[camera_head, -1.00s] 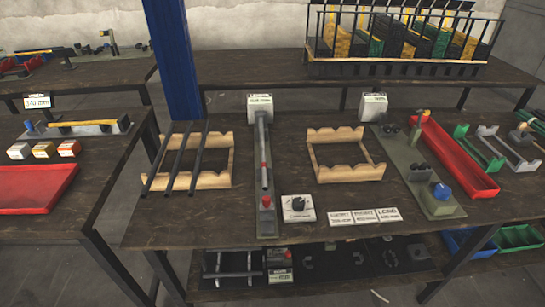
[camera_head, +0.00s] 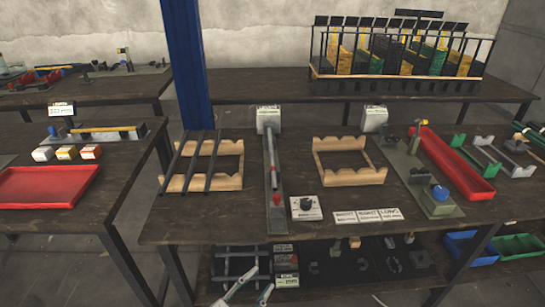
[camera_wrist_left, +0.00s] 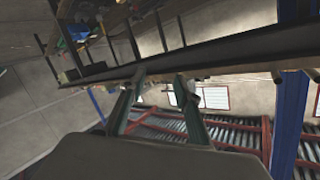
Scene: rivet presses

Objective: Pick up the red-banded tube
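A slim grey tube (camera_head: 270,148) with a red part at its lower end lies along a green measuring rail (camera_head: 275,215) on the middle table. My left gripper (camera_head: 263,276) is at the bottom edge of the head view, in front of the table and apart from the tubes. Its fingers are spread and empty, also in the left wrist view (camera_wrist_left: 160,84).
An empty wooden rack (camera_head: 352,177) stands right of the rail. A dial box (camera_head: 305,208), label cards (camera_head: 367,216), a green press base (camera_head: 437,202) and a red tray (camera_head: 455,165) are also on the table. A lower shelf (camera_head: 390,285) holds parts.

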